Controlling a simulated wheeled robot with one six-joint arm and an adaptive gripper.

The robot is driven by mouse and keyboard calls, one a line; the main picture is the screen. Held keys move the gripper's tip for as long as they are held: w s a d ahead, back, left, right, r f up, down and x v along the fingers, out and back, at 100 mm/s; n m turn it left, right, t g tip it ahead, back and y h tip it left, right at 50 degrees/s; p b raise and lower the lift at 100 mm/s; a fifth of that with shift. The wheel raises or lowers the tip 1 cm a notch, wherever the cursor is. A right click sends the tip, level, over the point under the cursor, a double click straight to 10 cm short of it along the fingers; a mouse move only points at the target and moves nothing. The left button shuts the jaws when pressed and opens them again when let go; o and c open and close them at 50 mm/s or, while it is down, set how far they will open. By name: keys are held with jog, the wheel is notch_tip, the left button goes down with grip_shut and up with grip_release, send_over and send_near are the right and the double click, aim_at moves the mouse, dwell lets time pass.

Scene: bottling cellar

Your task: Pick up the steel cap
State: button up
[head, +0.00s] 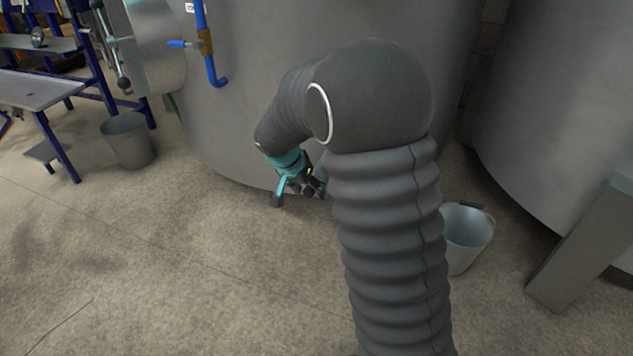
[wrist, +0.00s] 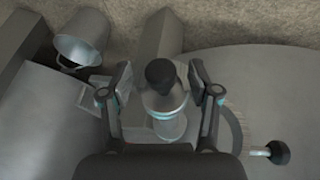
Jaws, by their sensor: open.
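In the wrist view, a pale grey metal piece with a dark round knob, which looks like the steel cap (wrist: 165,97), sits between the fingers of my gripper (wrist: 159,76). The fingers are open, one on each side of it, with gaps showing. Its lower part runs down towards the gripper's palm, and I cannot tell what it rests on. In the head view my gripper (head: 298,191) is low in front of the big grey tank (head: 240,130). The cap cannot be made out there; my arm covers part of that area.
A metal bucket (head: 467,238) stands right of my arm, and a grey bin (head: 128,140) stands left by a blue-framed table (head: 45,90). A second tank (head: 570,110) is at right. A blue pipe (head: 206,45) runs down the big tank. The floor at front left is clear.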

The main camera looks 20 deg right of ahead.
jog(key=shift+w+d+f, duration=0.15)
jog(key=shift+d+f, duration=0.05)
jog(key=shift+f, duration=0.4)
grip_shut()
jog(key=shift+r, duration=0.15)
